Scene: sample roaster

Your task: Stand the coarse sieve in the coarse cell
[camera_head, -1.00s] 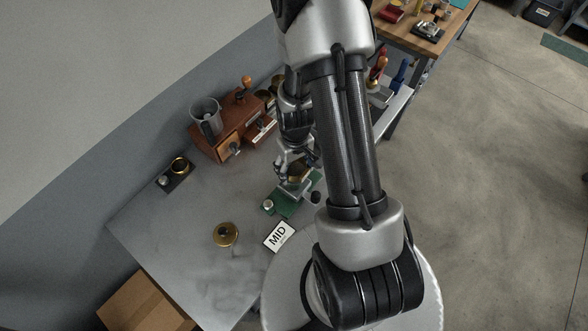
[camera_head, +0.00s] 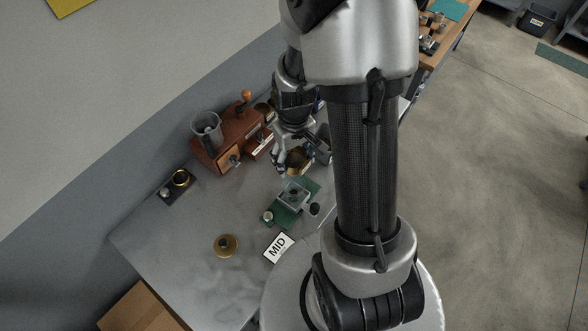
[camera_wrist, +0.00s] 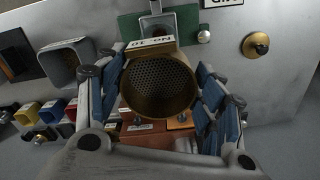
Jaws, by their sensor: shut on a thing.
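My gripper (camera_head: 294,166) is shut on a brass round sieve (camera_head: 300,160) and holds it above the table, behind the green board. In the wrist view the sieve (camera_wrist: 160,88) sits between the fingers, its perforated mesh facing the camera. A small white tag on its rim reads upside down, perhaps "No. 10". A green board (camera_head: 309,193) carries a grey, open square holder (camera_head: 294,194), apart from the sieve. No label reading coarse can be made out, so I cannot tell which place is the coarse cell.
A brown wooden grinder box (camera_head: 212,158) with drawers stands left of my gripper. A white MID card (camera_head: 278,246) and a brass knobbed lid (camera_head: 227,245) lie in front. The table's front left is clear.

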